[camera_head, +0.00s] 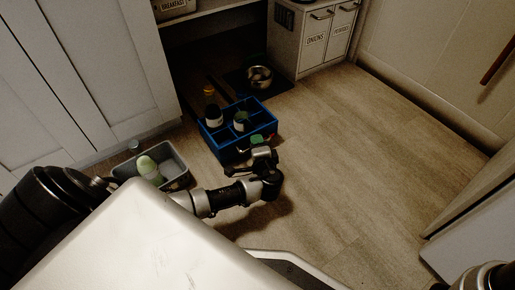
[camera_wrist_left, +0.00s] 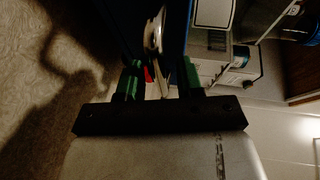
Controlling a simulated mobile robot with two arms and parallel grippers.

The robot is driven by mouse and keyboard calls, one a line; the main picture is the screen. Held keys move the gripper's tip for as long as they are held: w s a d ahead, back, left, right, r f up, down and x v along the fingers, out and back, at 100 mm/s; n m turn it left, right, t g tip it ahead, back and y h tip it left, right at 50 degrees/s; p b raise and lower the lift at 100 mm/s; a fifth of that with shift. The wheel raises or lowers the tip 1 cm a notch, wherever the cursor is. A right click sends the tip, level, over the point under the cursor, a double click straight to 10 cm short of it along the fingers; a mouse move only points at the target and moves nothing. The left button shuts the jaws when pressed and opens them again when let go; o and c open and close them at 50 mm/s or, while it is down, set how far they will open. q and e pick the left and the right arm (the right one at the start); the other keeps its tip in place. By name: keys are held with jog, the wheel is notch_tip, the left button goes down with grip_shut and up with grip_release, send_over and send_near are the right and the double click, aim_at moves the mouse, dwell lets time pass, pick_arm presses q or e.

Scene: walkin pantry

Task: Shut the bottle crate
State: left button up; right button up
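The blue bottle crate (camera_head: 228,152) stands out in front of the dark space under the shelf, its compartments open to view. A dark bottle with an orange cap (camera_head: 210,92) and pale label stands in a left compartment. A dark green bottle (camera_head: 241,121) stands near the middle. My left gripper (camera_head: 262,150) is at the crate's near right side. In the left wrist view, the green-padded fingers (camera_wrist_left: 163,82) are apart, with the blue crate wall (camera_wrist_left: 177,28) just beyond them. A pale curved part and a red spot show between them; contact is unclear. My right gripper is out of view.
A grey bin (camera_head: 177,164) with a pale green item stands left of the crate. A metal bowl (camera_head: 259,77) sits behind it. White labelled drawers (camera_head: 313,45) are at the back. The wooden floor to the right (camera_head: 370,150) is clear.

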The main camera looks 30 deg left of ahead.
pick_arm(q)
jog(key=shift+w+a, duration=0.15)
jog(key=shift+c, duration=0.2)
grip_shut()
